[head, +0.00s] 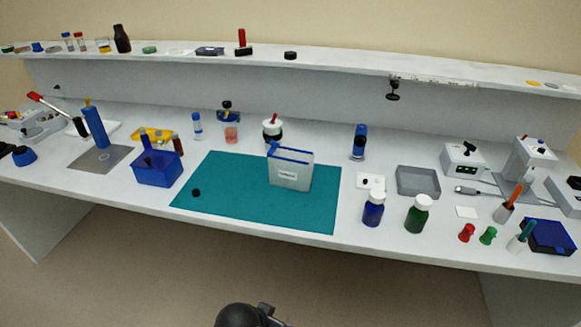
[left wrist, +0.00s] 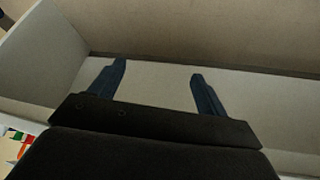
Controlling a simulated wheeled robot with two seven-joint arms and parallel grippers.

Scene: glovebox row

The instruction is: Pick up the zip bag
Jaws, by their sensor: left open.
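The zip bag (head: 290,172) stands upright on the teal mat (head: 235,195), right of its middle. It is pale and translucent with a blue top edge and a small white label. My left gripper (left wrist: 156,82) shows in the left wrist view with its two fingers spread and nothing between them. It faces a plain pale wall and floor, and the bag is not in that view. In the head view a dark part of my arm (head: 240,316) is at the bottom edge, well below the bench front. My right gripper is in neither view.
A blue bin (head: 158,170) stands left of the mat. A blue bottle (head: 373,209) and a green bottle (head: 418,214) stand right of it. A white jar (head: 272,131) is just behind the bag. A small black cap (head: 196,193) lies on the mat's left part. The mat's front is clear.

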